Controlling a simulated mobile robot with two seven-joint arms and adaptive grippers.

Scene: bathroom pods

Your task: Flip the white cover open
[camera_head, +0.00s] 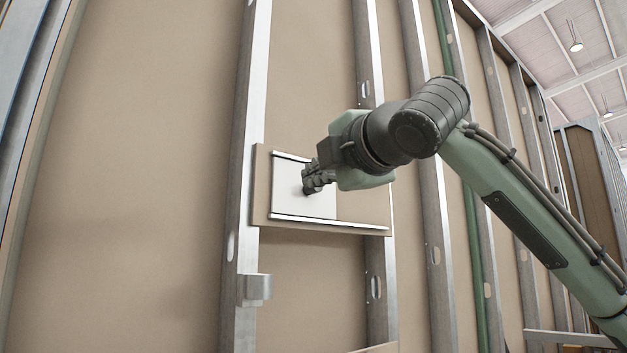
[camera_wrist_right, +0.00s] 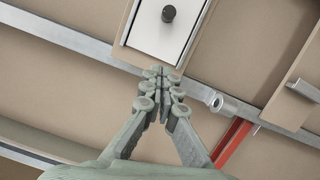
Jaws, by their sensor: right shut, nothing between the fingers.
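The white cover (camera_head: 288,190) is a flat panel between two metal rails on a beige board in the wall frame. It also shows in the wrist view (camera_wrist_right: 150,36), with a dark round knob (camera_wrist_right: 168,14) on it. My right gripper (camera_head: 308,186) is in front of the cover in the head view and hides part of it. In the wrist view its fingers (camera_wrist_right: 163,73) are shut and empty. The fingertips point toward the cover's near end, apart from the knob. Whether they touch anything is unclear. My left gripper is out of view.
Vertical metal studs (camera_head: 249,150) flank the board. A metal bracket (camera_head: 255,288) sticks out below it at the left. The wrist view shows a red bar (camera_wrist_right: 232,142) and a short metal pipe end (camera_wrist_right: 216,101) to the right of the fingers.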

